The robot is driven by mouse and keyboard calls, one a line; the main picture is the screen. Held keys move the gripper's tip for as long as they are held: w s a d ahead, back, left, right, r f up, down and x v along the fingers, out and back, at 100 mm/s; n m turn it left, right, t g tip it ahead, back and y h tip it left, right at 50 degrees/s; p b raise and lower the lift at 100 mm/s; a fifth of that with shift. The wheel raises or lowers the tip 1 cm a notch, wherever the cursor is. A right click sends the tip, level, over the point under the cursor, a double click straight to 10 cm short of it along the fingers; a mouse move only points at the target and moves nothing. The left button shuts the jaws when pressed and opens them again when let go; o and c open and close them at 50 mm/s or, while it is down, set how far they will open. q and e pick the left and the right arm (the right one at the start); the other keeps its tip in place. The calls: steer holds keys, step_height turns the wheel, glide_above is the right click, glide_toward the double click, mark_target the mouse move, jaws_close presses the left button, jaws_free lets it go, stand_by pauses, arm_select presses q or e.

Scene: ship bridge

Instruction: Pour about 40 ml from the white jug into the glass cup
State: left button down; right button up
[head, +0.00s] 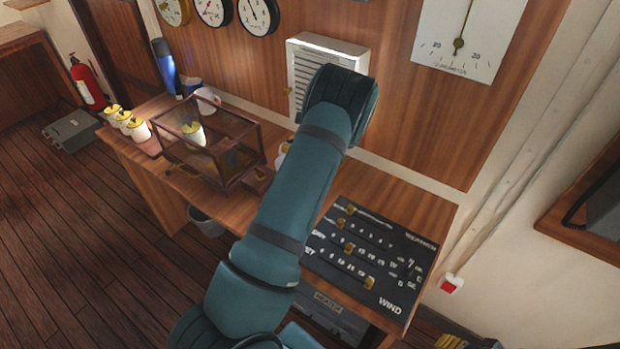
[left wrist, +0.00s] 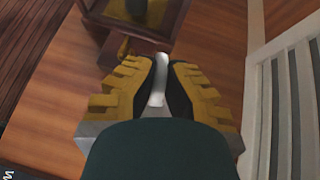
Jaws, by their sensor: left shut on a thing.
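My left gripper (left wrist: 160,72) has yellow toothed fingers closed on a narrow white part, which I take to be the white jug (left wrist: 158,88). In the head view my teal left arm hides most of the gripper; a small bit of white jug (head: 281,159) shows beside the arm, above the desk. I cannot tell its tilt or contents. I cannot make out the glass cup in either view; the arm may hide it. Yellow parts of my right gripper (head: 452,342) show at the bottom right edge, its opening cut off.
A brown-framed glass case (head: 240,165) stands on the wooden desk (head: 395,195), left of my arm. White-and-yellow pots (head: 138,130), a white round item (head: 208,99) and a blue bottle (head: 165,68) stand farther left. A black control panel (head: 385,255) covers the near right.

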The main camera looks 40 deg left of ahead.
arm_select(q)
steer(key=shift+d+f+y+b, duration=0.1)
steer(key=shift+d+y+b, duration=0.2)
steer(key=shift+y+b, duration=0.15)
steer(key=shift+w+d+r+y+b, duration=0.15)
steer(key=shift+d+r+y+b, duration=0.1)
steer(key=shift+y+b, duration=0.1)
stand_by(0.4)
steer(key=shift+a+g, duration=0.3)
stand_by(0.7)
steer(key=shift+d+r+y+b, duration=0.3)
steer(key=shift+d+y+b, duration=0.2)
steer(key=shift+y, duration=0.3)
stand_by(1.2)
